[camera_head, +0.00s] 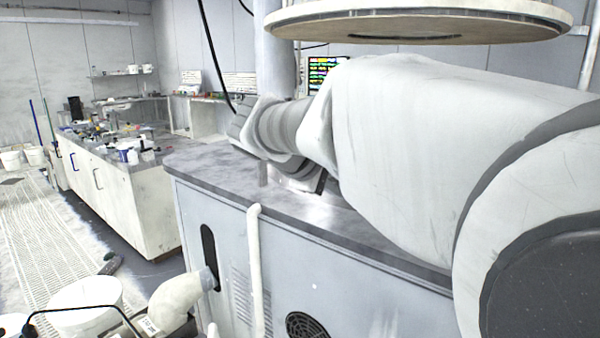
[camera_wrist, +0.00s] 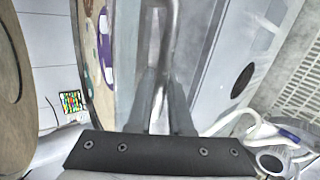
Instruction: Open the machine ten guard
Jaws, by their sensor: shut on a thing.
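My gripper (camera_wrist: 163,82) is shut on a grey metal bar (camera_wrist: 166,28) that runs up between its two fingers in the wrist view. The bar looks like a handle, but I cannot tell which guard it belongs to or how far that guard is open. In the head view my arm covers the fingers and the bar. The light-grey machine cabinet (camera_head: 230,232) with a dark worktop (camera_head: 213,161) stands below my arm; its vent also shows in the wrist view (camera_wrist: 243,80).
A round pale disc (camera_head: 420,24) hangs over my arm; a similar disc edge is at the wrist view's left (camera_wrist: 12,85). A vertical column (camera_head: 272,55) rises behind the worktop. A cluttered bench (camera_head: 125,190) stands left. Buckets (camera_head: 85,300) and a hose (camera_head: 255,270) are low in front.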

